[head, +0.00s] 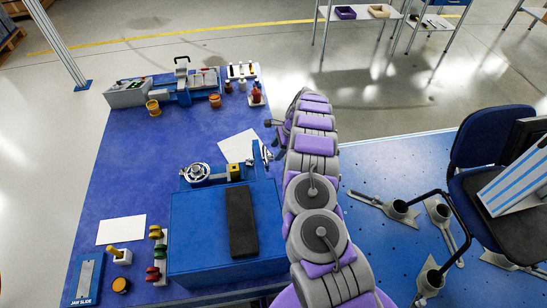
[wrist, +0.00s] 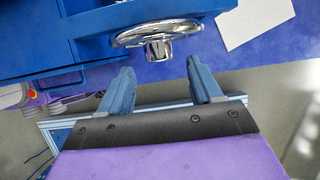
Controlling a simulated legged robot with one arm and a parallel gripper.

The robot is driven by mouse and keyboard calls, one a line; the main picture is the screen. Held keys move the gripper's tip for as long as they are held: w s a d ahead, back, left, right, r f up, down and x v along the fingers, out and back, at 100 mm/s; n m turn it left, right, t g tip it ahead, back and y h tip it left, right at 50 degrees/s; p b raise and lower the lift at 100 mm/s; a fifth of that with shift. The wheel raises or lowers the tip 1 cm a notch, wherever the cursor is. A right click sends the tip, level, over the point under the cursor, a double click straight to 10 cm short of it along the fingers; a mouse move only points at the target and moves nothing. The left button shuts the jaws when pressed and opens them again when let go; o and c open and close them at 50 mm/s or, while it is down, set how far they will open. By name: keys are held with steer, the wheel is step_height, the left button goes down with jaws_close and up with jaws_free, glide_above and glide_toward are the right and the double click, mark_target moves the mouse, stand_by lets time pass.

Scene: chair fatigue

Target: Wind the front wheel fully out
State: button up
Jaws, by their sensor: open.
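A chrome handwheel (wrist: 157,33) with a round hub shows nearly edge-on in the wrist view, on the side of a blue machine. In the head view a chrome wheel (head: 264,153) sits at the machine's right end, near my arm, and seems to be the same one. A second chrome wheel (head: 195,172) lies face up on the machine's left. The pictures do not label which is the front wheel. My gripper (wrist: 163,88) is open and empty, its two blue fingers apart below the hub and not touching it. In the head view my arm mostly hides the gripper.
The blue bench (head: 130,185) holds a large blue block with a black pad (head: 241,222), white sheets (head: 121,229), a vise-like machine (head: 180,85) and small knobs. A chair (head: 490,150) and grey metal parts (head: 395,208) stand at the right.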

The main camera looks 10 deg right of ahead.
steer(key=b+x, duration=0.1)
steer(key=x, duration=0.3)
steer(key=shift+d+f, duration=0.1)
steer(key=shift+d, duration=0.1)
steer(key=shift+a, duration=0.1)
steer(key=c, duration=1)
